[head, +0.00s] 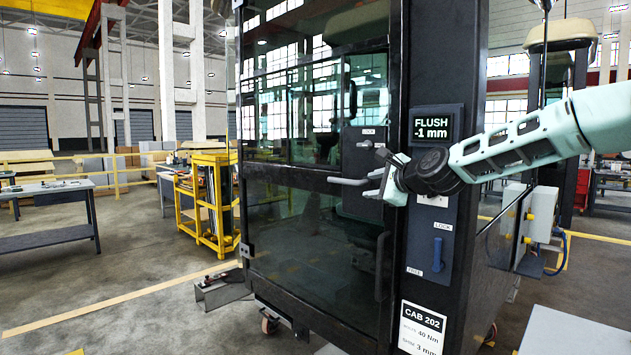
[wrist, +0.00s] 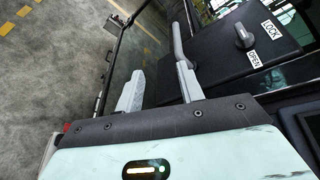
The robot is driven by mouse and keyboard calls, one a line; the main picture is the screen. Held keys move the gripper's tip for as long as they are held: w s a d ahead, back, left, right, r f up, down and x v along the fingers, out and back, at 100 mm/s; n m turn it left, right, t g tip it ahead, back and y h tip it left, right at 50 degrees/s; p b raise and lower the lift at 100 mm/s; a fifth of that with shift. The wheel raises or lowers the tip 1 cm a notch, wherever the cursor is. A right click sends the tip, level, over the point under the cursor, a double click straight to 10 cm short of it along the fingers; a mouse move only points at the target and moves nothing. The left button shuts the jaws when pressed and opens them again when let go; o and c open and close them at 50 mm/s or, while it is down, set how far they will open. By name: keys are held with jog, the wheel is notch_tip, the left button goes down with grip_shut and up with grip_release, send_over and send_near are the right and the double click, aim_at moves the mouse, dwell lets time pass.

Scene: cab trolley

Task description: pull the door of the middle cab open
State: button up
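The middle cab's dark glass door (head: 300,225) appears shut in its black frame. A grey lever handle (head: 348,181) sticks out from a black lock plate (head: 360,205) at the door's right side. My gripper (head: 376,184) is at the right end of this lever in the head view. In the wrist view, my gripper (wrist: 160,76) has its two fingers apart. The lever (wrist: 178,42) reaches the tip of the right finger; I cannot tell whether they touch. A small knob (wrist: 243,36) sits on the plate between LOCK and OPEN labels.
A post display (head: 431,125) reads "FLUSH -1 mm". Below it is a blue handle (head: 438,254) between LOCK and FREE labels. A vertical black grab bar (head: 380,266) is on the door. A yellow trolley (head: 208,205) stands left; the floor before the door's left side is mostly clear.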

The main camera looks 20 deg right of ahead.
aim_at(347, 180)
jog(key=shift+m+t+h, duration=0.3)
jog(key=shift+m+h, duration=0.1)
jog(key=shift+m, duration=0.2)
jog(key=p+x, duration=0.2)
jog(key=x, duration=0.3)
jog(key=d+r+p+x, duration=0.1)
jog(key=x, duration=0.5)
jog(key=r+p+x, duration=0.1)
jog(key=p+x, duration=0.1)
jog(key=x, duration=0.3)
jog(key=shift+w+d+p, duration=0.35)
jog(key=shift+w+d, duration=0.05)
jog(key=shift+w, duration=0.15)
jog(key=shift+w+f, duration=0.3)
jog(key=shift+w, duration=0.1)
grip_shut()
